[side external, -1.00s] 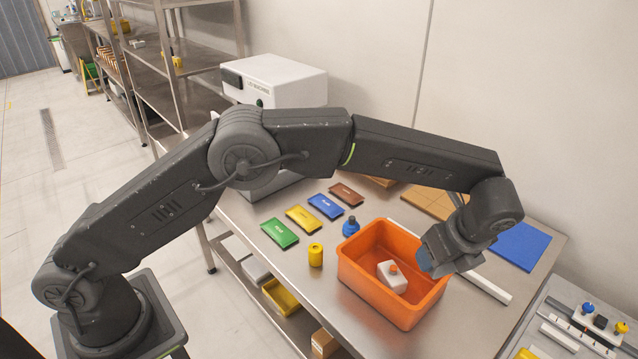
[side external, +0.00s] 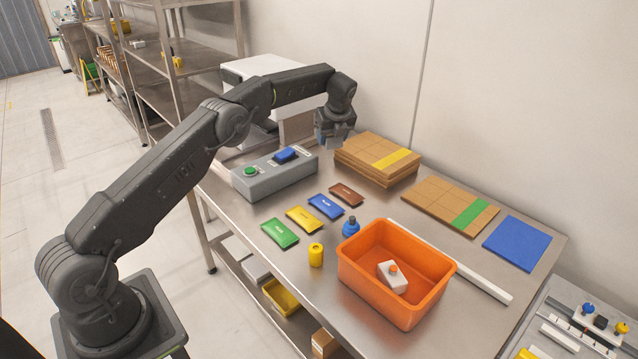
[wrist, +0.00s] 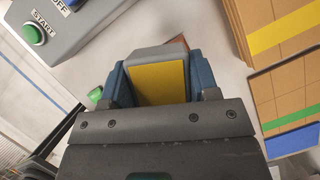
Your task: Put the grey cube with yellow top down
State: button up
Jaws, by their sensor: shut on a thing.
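My gripper (side external: 332,140) is in the air at the back of the steel table, between the grey button box and the stacked cardboard boxes. In the wrist view, my gripper (wrist: 160,85) has its blue fingers shut on the grey cube with yellow top (wrist: 160,83). The yellow face and a grey edge of the cube show between the fingers. In the side view I cannot make out the cube apart from the fingers.
A grey button box (side external: 275,177) stands to the left; cardboard boxes (side external: 377,162) are to the right. An orange bin (side external: 365,290) holds a white block (side external: 392,278). Colored plates, including a brown one (side external: 346,194), lie between. A blue mat (side external: 517,243) is far right.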

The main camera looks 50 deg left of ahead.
send_over(318, 180)
jog(key=f, duration=1)
jog(key=d+f, duration=0.1)
jog(key=f, duration=0.4)
jog(key=shift+s, duration=0.25)
jog(key=o, duration=1)
jog(key=shift+f, duration=0.1)
